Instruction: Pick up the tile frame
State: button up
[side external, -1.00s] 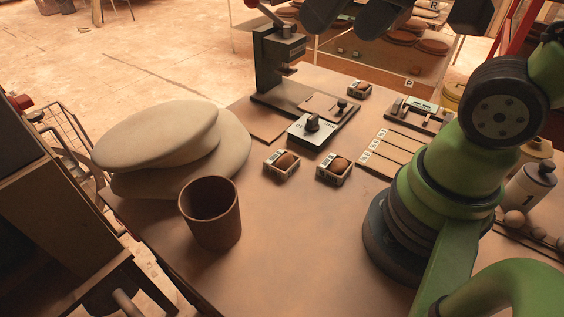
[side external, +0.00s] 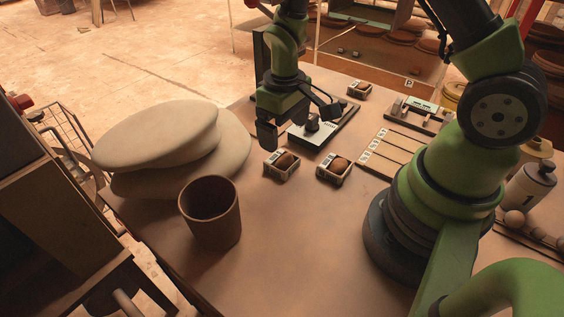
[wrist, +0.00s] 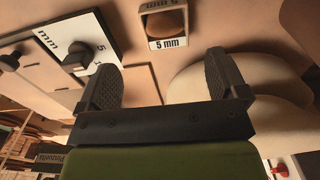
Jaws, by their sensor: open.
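No piece is clearly marked as the tile frame, and I cannot tell which one it is. Several small open boxes each hold a brown rounded piece: a front left one (side external: 282,164), a front right one (side external: 334,170) and a far one (side external: 360,89). The front left box's 5 mm label shows in the wrist view (wrist: 168,43). A flat tan plate (wrist: 142,84) shows between the fingers in the wrist view. My gripper (side external: 298,120) is open and empty, pointing down above the table beside the dial block (side external: 327,131). It hides most of the press and the plate in the side view.
Pale stacked bags (side external: 165,145) lie to the left, and a brown cup (side external: 211,213) stands in front. A slotted rack (side external: 392,150) and a bottle marked 1 (side external: 530,188) are to the right. The front middle of the table is clear.

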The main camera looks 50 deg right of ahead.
aim_at(284, 160)
jog(key=f, duration=0.7)
jog(key=shift+s+a+f, duration=0.2)
jog(key=shift+a+f, duration=0.15)
jog(key=shift+a, duration=0.05)
jog(key=c, duration=1.1)
